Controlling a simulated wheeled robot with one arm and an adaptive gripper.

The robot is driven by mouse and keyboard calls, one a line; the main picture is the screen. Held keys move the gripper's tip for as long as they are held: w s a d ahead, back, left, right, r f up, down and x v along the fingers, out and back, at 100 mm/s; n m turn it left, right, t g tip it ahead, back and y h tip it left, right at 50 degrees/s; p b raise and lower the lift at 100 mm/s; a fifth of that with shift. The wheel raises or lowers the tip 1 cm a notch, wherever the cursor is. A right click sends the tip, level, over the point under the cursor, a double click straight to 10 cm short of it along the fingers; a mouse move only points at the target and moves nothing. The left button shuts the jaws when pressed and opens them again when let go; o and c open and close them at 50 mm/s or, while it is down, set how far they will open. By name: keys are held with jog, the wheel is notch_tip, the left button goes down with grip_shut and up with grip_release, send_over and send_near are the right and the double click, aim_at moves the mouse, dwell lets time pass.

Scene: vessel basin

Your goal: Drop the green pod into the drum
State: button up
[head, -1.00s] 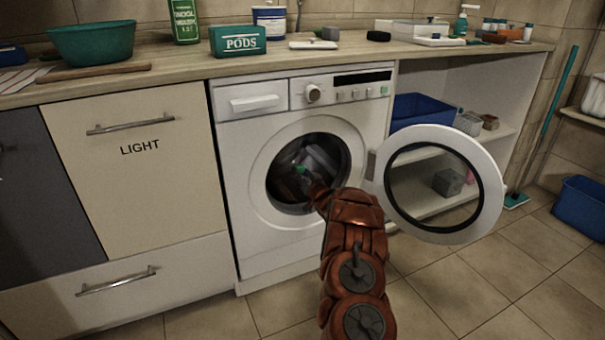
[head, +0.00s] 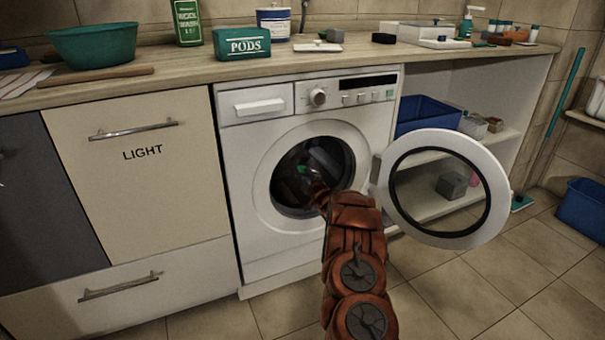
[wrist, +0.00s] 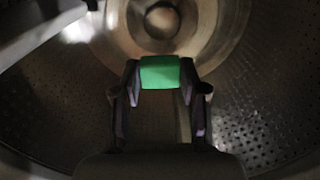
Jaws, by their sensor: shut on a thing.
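The green pod (wrist: 160,72) is held between the two fingers of my gripper (wrist: 160,82) in the wrist view. In the head view the pod shows as a small green spot (head: 302,169) inside the drum opening. The drum (wrist: 60,95) has perforated metal walls around the gripper, and its dark mouth shows in the head view (head: 325,155). My gripper is shut on the pod, inside the drum and apart from its walls. My arm covers the lower right of the opening in the head view.
The washer's round door (head: 487,170) stands open to the right, close beside my arm. The green PODS box (head: 242,44) and a green bowl (head: 92,42) are on the counter (head: 190,75) above. Open shelves with a blue bin (head: 428,112) are behind the door.

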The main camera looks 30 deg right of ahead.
jog(key=o, duration=1)
jog(key=shift+c, duration=0.2)
jog(key=shift+s+d, duration=0.1)
jog(key=shift+s, duration=0.05)
jog(key=shift+s+f, duration=0.1)
jog(key=shift+s, duration=0.35)
jog(key=shift+s+r, duration=0.2)
jog(key=shift+s, duration=0.55)
jog(key=s, duration=0.9)
jog(key=shift+s+a, duration=0.2)
jog(key=shift+a, duration=0.15)
jog(key=shift+f, duration=0.1)
